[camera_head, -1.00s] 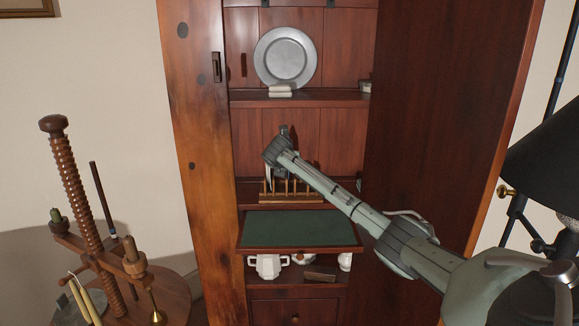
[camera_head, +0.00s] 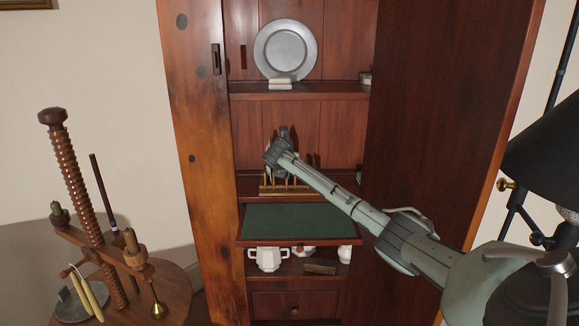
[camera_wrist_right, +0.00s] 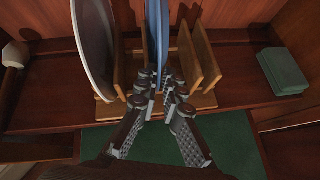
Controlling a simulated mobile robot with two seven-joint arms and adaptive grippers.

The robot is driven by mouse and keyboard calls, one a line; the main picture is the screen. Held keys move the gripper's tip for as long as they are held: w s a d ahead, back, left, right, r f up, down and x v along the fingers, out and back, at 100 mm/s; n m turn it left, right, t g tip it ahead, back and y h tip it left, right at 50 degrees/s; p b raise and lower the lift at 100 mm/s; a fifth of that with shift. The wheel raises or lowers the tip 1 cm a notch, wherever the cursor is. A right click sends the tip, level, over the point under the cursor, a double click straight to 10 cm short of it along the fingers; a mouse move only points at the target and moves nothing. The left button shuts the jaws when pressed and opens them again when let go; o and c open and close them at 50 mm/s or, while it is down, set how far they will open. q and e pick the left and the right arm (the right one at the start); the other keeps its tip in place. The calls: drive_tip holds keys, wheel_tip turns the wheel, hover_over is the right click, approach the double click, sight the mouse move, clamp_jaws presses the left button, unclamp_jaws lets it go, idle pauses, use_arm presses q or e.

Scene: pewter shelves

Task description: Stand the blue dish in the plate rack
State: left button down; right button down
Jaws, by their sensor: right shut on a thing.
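The blue dish (camera_wrist_right: 157,35) stands on edge, nearly upright, in the right wrist view. My right gripper (camera_wrist_right: 160,88) is shut on its near edge. The dish is between upright dividers of the wooden plate rack (camera_wrist_right: 206,52), which also shows in the head view (camera_head: 290,190). I cannot tell whether the dish's bottom touches the rack. A pale dish (camera_wrist_right: 92,45) stands in the rack to its left. In the head view my right arm hides the blue dish and part of the rack. My left gripper is not in view.
A green-topped slide (camera_head: 300,221) juts out below the rack. A green block (camera_wrist_right: 283,70) lies right of the rack. A pewter plate (camera_head: 285,52) stands on the shelf above. The cupboard's sides close in left and right; a black lamp (camera_head: 550,150) stands right.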

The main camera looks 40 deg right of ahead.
drive_tip(key=shift+f, duration=0.15)
drive_tip(key=c, duration=1.7)
unclamp_jaws()
drive_tip(key=shift+f, duration=0.1)
drive_tip(key=shift+o, duration=0.5)
drive_tip(key=shift+f, duration=0.1)
drive_tip(key=v, duration=1.2)
drive_tip(key=shift+a, duration=0.1)
